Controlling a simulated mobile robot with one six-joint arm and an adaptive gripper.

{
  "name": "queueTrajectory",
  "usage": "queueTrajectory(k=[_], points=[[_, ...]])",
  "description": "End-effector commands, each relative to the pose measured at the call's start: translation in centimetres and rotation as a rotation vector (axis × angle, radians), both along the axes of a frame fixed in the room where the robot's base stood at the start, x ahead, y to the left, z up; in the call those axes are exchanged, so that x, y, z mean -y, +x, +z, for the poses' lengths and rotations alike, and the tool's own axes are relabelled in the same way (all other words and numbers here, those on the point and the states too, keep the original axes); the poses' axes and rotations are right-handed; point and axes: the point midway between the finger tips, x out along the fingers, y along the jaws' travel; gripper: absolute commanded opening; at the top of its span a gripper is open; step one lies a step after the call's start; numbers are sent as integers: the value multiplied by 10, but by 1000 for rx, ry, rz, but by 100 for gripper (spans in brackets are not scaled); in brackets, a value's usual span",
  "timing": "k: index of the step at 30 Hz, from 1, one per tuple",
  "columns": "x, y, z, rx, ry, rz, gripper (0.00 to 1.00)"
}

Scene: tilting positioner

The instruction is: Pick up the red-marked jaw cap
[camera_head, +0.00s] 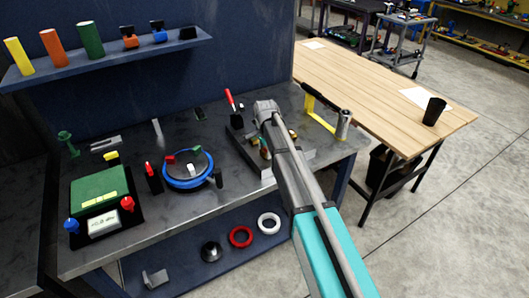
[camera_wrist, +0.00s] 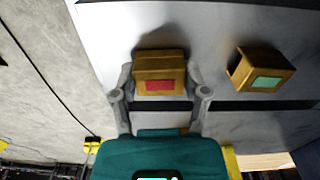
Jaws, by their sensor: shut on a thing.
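The red-marked jaw cap (camera_wrist: 160,64) is a brass-coloured block with a red patch on its near face, in the middle of the wrist view. My gripper (camera_wrist: 160,80) has one finger on each side of it and is shut on it. A dark shadow lies behind the cap on the pale metal surface (camera_wrist: 221,30); I cannot tell whether the cap touches that surface. A second brass cap with a green patch (camera_wrist: 260,68) sits to the right, apart from my gripper. In the head view my arm hides most of this spot.
The dark workbench (camera_head: 225,215) holds a blue round fixture (camera_head: 187,183), a green box (camera_head: 98,190) and a red-handled clamp (camera_head: 229,98) near my arm. A yellow bracket (camera_head: 319,124) and a grey cylinder (camera_head: 343,125) stand right of my arm. A wooden table (camera_head: 370,85) is beyond.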

Motion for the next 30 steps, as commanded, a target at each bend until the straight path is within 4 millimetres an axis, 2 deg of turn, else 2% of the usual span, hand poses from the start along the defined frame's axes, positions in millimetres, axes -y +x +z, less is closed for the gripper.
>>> queueTrajectory(k=[8,14,29,30], points=[[0,0,17,0,0,0,6],[1,-1,36,0,0,0,6],[21,-50,96,0,0,-1,6],[26,-61,99,0,0,-2,6]])
